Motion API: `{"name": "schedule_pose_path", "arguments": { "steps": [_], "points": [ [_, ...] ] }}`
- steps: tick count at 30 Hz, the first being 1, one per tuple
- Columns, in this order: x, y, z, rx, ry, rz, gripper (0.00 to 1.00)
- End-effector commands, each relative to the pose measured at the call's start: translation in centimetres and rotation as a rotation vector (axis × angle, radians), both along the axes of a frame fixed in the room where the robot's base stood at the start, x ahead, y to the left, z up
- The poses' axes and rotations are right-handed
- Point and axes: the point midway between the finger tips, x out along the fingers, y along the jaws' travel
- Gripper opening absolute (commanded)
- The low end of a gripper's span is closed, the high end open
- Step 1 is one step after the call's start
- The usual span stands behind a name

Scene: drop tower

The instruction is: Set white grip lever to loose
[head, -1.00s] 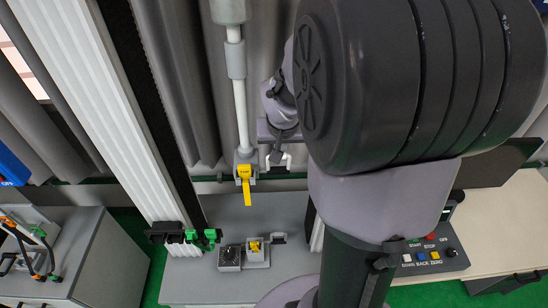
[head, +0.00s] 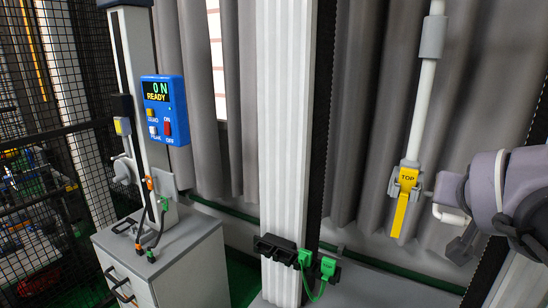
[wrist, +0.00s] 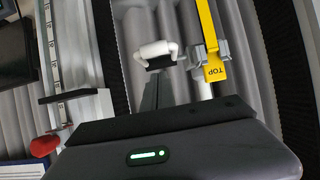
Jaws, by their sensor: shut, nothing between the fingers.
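A white rod (head: 424,95) hangs in front of the grey curtain. At its lower end a grey clamp (head: 392,182) is around the top of a yellow piece marked TOP (head: 400,215).
A white column (head: 283,130) stands left of the rod, with green clips (head: 327,267) low on it. Further left are a blue display box (head: 167,110) reading READY and a grey cabinet (head: 190,270). The wrist view shows a red knob (wrist: 44,146) at left.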

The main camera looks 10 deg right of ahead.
Motion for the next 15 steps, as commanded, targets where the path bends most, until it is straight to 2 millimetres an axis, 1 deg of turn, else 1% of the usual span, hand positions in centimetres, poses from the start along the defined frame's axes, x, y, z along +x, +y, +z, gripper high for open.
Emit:
{"name": "schedule_pose_path", "arguments": {
  "steps": [1,15],
  "points": [
    [-0.1,0.1,-0.9,-0.001,-0.001,0.0,0.0],
    [-0.5,0.4,-3.6,0.005,0.006,-0.001,0.0]
  ]
}}
